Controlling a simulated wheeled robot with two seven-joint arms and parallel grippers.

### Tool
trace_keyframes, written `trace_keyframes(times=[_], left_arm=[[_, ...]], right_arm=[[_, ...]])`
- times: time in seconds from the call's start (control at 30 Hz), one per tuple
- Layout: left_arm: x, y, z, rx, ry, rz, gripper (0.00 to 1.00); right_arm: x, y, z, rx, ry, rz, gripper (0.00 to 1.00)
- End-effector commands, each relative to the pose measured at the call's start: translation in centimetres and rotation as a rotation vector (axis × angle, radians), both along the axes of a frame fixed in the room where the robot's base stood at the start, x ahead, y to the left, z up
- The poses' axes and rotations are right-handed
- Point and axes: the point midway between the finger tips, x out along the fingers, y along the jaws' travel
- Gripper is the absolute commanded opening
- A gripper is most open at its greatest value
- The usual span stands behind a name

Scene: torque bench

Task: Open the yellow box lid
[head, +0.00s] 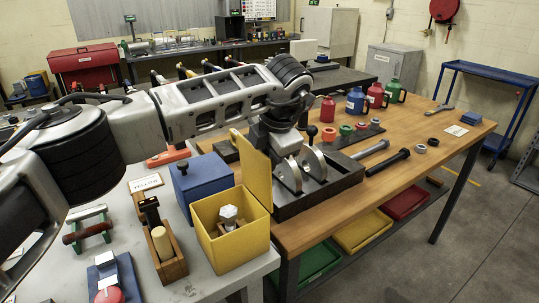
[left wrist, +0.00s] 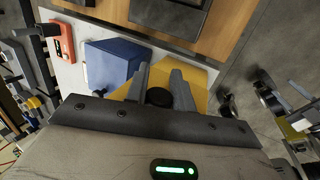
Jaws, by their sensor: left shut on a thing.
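The yellow box (head: 232,232) stands on the grey bench with its top open. Its lid (head: 254,172) stands about upright on the box's right side. A pale hexagonal piece (head: 228,212) is inside the box. In the left wrist view the lid (left wrist: 197,77) lies beyond my left gripper (left wrist: 165,80), whose fingers are shut on the lid's black knob (left wrist: 158,97). In the head view my left arm reaches over to the lid, and the fingertips are mostly hidden. My right gripper is not in view.
A closed blue box (head: 203,183) stands just behind the yellow box. A wooden holder (head: 166,245) is to its left. A dark fixture tray (head: 335,186) on the wooden table lies close to the lid's right. Bottles, rings and bolts stand farther right.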

Motion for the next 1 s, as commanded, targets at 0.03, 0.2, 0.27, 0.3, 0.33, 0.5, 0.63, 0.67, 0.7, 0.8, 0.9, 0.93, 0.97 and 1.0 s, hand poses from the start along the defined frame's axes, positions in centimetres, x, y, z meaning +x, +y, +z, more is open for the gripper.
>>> trace_keyframes(times=[0.03,0.2,0.27,0.3,0.33,0.5,0.63,0.67,0.7,0.8,0.9,0.93,0.97,1.0], left_arm=[[0.0,0.2,-0.2,0.008,0.006,0.005,0.00],[0.0,0.2,-0.2,0.006,0.005,0.004,0.46],[0.0,0.2,-0.2,0.005,0.005,0.004,0.46],[0.0,0.2,-0.2,0.005,0.004,0.004,0.46],[0.0,0.1,-0.1,0.004,0.004,0.003,0.46],[-0.1,0.0,0.1,0.002,0.002,0.001,0.46],[-0.5,-0.2,1.4,0.001,-0.001,0.001,0.46],[-0.7,-0.3,1.9,0.001,-0.003,0.001,0.46],[-1.0,-0.4,2.6,0.002,-0.001,0.000,0.46],[-1.8,-0.8,4.8,0.002,-0.004,0.001,0.46],[-2.7,-1.2,7.1,0.002,-0.002,0.001,0.46],[-3.0,-1.3,7.8,0.002,-0.003,0.002,0.46],[-3.2,-1.4,8.5,0.003,-0.003,0.003,0.46],[-3.6,-1.6,9.4,0.002,-0.002,0.003,0.46]], right_arm=[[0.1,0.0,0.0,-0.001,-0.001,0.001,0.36],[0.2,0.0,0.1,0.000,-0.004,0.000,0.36],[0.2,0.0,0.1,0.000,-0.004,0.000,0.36],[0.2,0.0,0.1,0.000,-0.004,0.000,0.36],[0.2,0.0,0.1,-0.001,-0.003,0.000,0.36],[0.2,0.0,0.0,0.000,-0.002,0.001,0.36],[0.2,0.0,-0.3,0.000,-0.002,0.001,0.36],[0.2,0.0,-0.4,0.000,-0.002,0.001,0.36],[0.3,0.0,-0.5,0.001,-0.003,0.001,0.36],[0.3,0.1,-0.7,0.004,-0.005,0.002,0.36],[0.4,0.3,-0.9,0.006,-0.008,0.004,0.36],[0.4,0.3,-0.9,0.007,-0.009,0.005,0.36],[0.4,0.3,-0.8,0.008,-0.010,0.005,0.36],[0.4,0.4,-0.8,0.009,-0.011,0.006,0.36]])
